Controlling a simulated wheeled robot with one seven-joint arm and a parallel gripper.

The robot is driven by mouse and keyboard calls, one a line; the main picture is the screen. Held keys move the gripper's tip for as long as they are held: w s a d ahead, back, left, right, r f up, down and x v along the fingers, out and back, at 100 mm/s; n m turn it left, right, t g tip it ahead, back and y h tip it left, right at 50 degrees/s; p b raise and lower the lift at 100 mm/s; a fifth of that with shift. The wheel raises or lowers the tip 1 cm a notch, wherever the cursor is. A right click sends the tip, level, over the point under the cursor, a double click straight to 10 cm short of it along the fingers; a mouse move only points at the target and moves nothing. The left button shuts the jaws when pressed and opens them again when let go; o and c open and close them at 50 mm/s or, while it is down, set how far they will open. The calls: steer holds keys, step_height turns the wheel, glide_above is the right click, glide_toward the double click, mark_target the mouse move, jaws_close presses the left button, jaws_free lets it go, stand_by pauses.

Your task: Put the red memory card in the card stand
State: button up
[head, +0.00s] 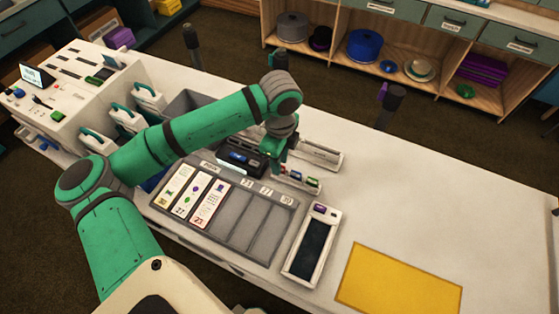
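My gripper (277,168) points down over the middle of the white counter, close to a small light holder (310,188) with several small coloured pieces in it. Its fingertips are small and partly hidden, so I cannot tell whether they are open or shut, or hold anything. I cannot make out a red memory card for certain; a tiny reddish spot shows by the fingertips. The small holder may be the card stand, but I cannot be sure. A dark device with a blue display (238,157) stands just left of my gripper.
A grey slotted tray (264,228) with several printed cards lies in front. A white tray with a dark inset (310,248) and a yellow mat (400,280) lie to the right. A long light rack (320,154) stands behind.

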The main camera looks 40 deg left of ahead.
step_height(320, 180, up, 10)
steer(key=shift+r, duration=0.15)
stand_by(0.3)
